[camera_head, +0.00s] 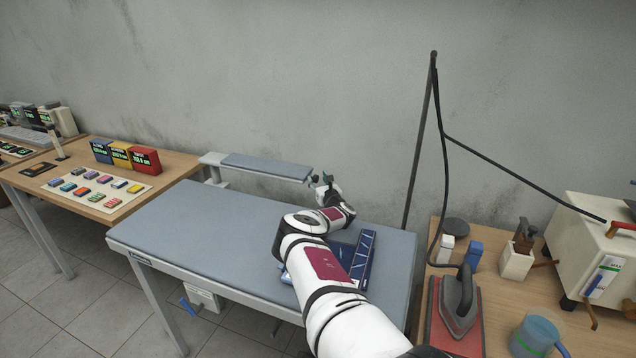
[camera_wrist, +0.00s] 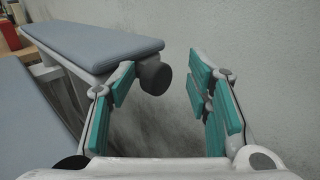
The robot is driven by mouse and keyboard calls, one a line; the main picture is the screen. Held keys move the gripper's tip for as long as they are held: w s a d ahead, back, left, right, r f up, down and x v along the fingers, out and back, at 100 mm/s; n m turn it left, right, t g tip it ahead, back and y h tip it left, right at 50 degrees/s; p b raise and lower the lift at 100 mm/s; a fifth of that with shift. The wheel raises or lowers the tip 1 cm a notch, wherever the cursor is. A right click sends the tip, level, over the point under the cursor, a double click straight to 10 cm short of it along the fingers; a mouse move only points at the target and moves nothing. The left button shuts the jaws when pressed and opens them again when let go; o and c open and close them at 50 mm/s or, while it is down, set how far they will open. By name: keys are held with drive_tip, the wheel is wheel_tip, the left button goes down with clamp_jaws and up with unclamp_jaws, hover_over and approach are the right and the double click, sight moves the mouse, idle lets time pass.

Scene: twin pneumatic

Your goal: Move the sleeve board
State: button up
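The sleeve board (camera_head: 266,167) is a narrow grey-blue padded board on a pale arm, behind the large ironing table (camera_head: 200,232). In the wrist view, the sleeve board (camera_wrist: 95,43) runs from the upper left, with a dark round knob (camera_wrist: 155,77) at its near end. My gripper (camera_head: 320,180) is at the board's right end. In the wrist view, my gripper (camera_wrist: 165,90) is open, with its teal-padded fingers wide apart. The left finger is close to the knob; I cannot tell whether they touch. Nothing is seen held between the fingers.
A dark blue patterned item (camera_head: 362,260) lies on the ironing table under my arm. At right, a wooden table holds an iron (camera_head: 458,300) and a white boiler (camera_head: 590,250). A black hose stand (camera_head: 420,140) rises behind. Left, another table (camera_head: 165,170) carries coloured boxes.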

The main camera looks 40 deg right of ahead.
drive_tip(key=shift+a+f, duration=0.2)
drive_tip(key=shift+s, duration=0.15)
drive_tip(key=v, duration=1.1)
drive_tip(key=shift+s+a+r, duration=0.1)
drive_tip(key=shift+s+a, duration=0.05)
drive_tip(key=shift+s, duration=0.1)
